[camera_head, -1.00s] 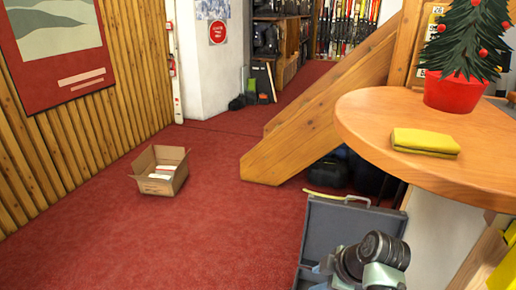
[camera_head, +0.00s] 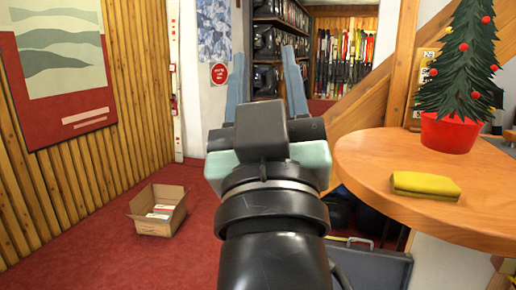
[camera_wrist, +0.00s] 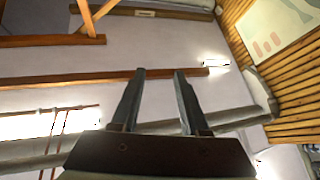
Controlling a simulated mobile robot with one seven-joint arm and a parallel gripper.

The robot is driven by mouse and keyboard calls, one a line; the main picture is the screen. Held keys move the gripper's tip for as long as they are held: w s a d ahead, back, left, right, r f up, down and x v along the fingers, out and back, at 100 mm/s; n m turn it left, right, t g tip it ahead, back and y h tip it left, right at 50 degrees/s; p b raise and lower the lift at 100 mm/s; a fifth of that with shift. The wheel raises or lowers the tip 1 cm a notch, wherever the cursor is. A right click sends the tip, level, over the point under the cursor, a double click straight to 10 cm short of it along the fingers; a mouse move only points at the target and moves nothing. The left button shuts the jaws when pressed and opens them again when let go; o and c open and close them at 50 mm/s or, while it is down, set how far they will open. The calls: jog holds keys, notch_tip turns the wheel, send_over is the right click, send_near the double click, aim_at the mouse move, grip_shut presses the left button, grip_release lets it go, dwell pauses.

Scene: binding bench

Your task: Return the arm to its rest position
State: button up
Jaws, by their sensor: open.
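My gripper (camera_head: 265,85) is raised in the middle of the head view, with its two bluish-grey fingers pointing up and spread apart. In the wrist view, my gripper (camera_wrist: 160,73) shows its two fingers apart with nothing between them.
A round-edged wooden counter (camera_head: 370,155) at right holds a yellow folded cloth (camera_head: 426,185) and a small Christmas tree in a red pot (camera_head: 450,133). An open cardboard box (camera_head: 155,226) stands on the red carpet at left. A grey open case (camera_head: 385,266) lies below the counter.

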jog(key=s+r+m+t+p, duration=0.2)
jog(key=s+r+t, duration=0.1)
jog(key=s+r, duration=0.45)
notch_tip(320, 180, up, 28)
jog(key=p, duration=2.9)
jog(key=shift+a, duration=0.35)
jog(key=shift+w+f, duration=0.1)
